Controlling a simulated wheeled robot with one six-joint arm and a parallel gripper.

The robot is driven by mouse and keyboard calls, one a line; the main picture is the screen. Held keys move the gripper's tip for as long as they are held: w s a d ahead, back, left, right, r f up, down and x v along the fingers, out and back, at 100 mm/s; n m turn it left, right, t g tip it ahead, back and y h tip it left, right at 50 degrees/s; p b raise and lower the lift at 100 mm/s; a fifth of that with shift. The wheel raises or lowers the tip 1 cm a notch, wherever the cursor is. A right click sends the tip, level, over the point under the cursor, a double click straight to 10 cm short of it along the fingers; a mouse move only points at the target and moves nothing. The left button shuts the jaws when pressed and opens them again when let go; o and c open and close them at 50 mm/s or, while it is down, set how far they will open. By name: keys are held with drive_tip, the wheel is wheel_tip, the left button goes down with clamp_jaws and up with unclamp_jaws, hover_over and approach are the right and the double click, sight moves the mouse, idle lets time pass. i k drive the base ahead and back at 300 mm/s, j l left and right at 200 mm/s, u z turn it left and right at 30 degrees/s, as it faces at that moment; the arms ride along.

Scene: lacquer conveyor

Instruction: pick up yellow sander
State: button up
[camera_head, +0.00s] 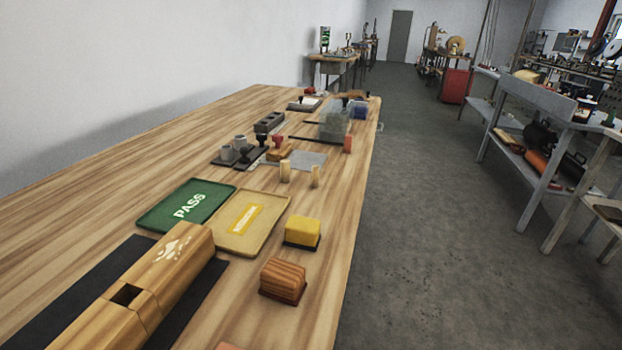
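The yellow sander (302,231) is a small yellow block with a dark underside. It sits on the wooden table (345,245) close to the right edge, just right of the yellow tray. A brown wood-grain block (283,278) with a dark reddish base sits nearer to me, a short gap from the yellow sander. Nothing covers the yellow sander. My gripper is not in view.
A green PASS tray (160,212) and a yellow tray (225,243) lie left of the sander. A long wooden box (150,285) on a dark mat stands nearer. Stamps and small blocks stand farther along. The floor (430,220) right of the table is clear up to grey shelving (550,185).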

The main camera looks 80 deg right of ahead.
sight(303, 232)
drive_tip(key=z, duration=1.8)
